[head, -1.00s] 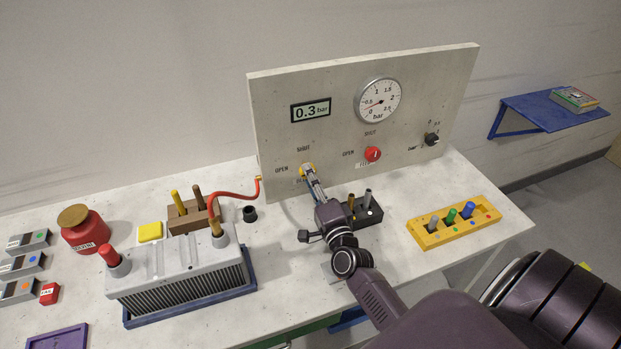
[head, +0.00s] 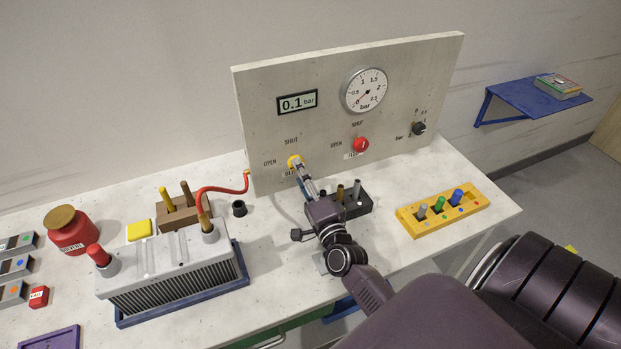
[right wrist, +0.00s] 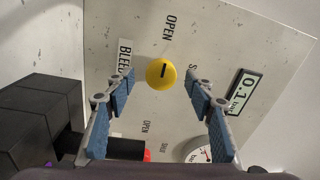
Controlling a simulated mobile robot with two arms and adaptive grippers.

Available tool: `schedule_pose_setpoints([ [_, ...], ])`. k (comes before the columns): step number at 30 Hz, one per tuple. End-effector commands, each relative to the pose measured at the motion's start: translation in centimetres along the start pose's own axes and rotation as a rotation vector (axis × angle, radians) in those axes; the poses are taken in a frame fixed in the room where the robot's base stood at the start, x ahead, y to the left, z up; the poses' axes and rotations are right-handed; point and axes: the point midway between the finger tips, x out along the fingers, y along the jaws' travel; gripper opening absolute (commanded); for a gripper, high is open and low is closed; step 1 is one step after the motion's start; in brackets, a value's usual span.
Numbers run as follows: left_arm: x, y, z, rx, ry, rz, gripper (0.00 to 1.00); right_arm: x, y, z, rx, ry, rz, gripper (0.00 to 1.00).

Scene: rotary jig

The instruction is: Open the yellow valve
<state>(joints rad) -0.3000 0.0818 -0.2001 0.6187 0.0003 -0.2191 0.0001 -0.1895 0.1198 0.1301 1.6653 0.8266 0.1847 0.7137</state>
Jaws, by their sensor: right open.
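The yellow valve (head: 292,160) is a round knob on the upright grey panel, between the printed words OPEN and SHUT and above BLEED. In the right wrist view the valve (right wrist: 161,73) faces me, and its short dark mark points roughly toward OPEN. My right gripper (head: 300,170) is at the valve, with its fingers partly covering it in the head view. In the right wrist view the two blue-padded fingers of the gripper (right wrist: 161,88) are spread, one on each side of the valve, with gaps visible. My left gripper is not in view.
A red knob (head: 361,145), a round gauge (head: 366,91) and a display (head: 297,102) reading 0.1 bar are on the panel. A black holder (head: 361,203) stands close beside my right gripper. A yellow rack (head: 408,223) is to the right, a grey finned block (head: 170,272) to the left.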

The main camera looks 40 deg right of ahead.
Motion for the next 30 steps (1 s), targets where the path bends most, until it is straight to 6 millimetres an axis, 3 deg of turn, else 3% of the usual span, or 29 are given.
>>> schedule_pose_setpoints([
  [9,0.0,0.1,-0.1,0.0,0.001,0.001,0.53,-6.5,0.2,0.1,-0.001,-0.002,0.005,0.49],
  [15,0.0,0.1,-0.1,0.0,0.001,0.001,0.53,-9.3,0.1,0.0,-0.001,-0.001,0.002,0.49],
  [30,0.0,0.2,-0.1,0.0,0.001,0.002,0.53,-10.3,0.0,0.1,0.0,-0.001,0.001,0.49],
])
